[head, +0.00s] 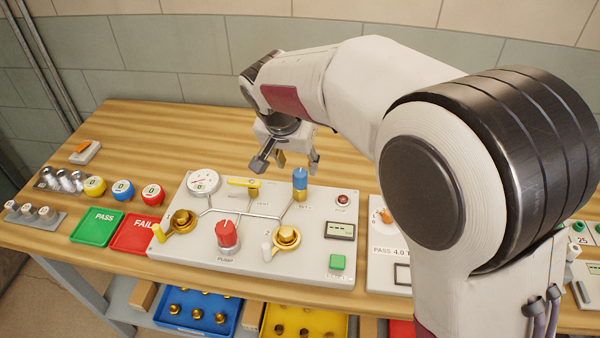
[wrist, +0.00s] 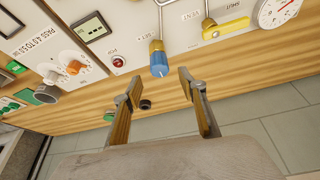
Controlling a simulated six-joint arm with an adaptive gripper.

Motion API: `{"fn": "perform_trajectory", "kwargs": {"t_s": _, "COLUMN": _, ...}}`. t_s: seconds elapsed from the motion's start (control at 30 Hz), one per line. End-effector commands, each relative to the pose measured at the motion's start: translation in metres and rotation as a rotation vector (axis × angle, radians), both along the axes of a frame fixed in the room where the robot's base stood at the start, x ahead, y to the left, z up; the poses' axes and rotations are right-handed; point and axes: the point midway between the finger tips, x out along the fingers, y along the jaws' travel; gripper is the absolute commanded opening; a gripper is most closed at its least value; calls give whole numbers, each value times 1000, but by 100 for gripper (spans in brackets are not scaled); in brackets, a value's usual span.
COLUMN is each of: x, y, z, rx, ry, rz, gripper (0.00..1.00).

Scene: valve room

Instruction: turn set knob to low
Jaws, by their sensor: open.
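A blue-topped knob with a yellow lower part (head: 300,181) stands at the back of the grey valve panel (head: 170,257). Small lettering beside it may read SET, but I cannot read it surely. It also shows in the wrist view (wrist: 159,66), beyond and between my fingertips, with a pale mark on its top. My gripper (head: 288,166) hangs above the panel's back edge, behind and left of this knob. In the wrist view my gripper (wrist: 161,82) is open and empty, its fingers apart and apparently clear of the knob.
The panel also carries a gauge (head: 203,182), a yellow lever (head: 243,182), a red knob (head: 226,233), brass valves (head: 286,237) and a red button (head: 343,198). Another panel with an orange knob (head: 385,215) stands right, partly behind my arm. Bare wood lies behind the panel.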

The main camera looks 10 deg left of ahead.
Motion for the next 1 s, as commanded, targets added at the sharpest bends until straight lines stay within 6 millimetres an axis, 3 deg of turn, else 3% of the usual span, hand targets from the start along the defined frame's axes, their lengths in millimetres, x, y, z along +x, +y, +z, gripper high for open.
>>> {"fn": "perform_trajectory", "kwargs": {"t_s": 0.5, "x": 21, "y": -4, "z": -52, "rx": 0, "ry": 1, "rz": -1, "gripper": 41}}
{"fn": "perform_trajectory", "kwargs": {"t_s": 0.97, "x": 24, "y": -4, "z": -60, "rx": -1, "ry": 0, "rz": -1, "gripper": 41}}
{"fn": "perform_trajectory", "kwargs": {"t_s": 1.0, "x": 24, "y": -4, "z": -60, "rx": -1, "ry": 0, "rz": -1, "gripper": 36}}
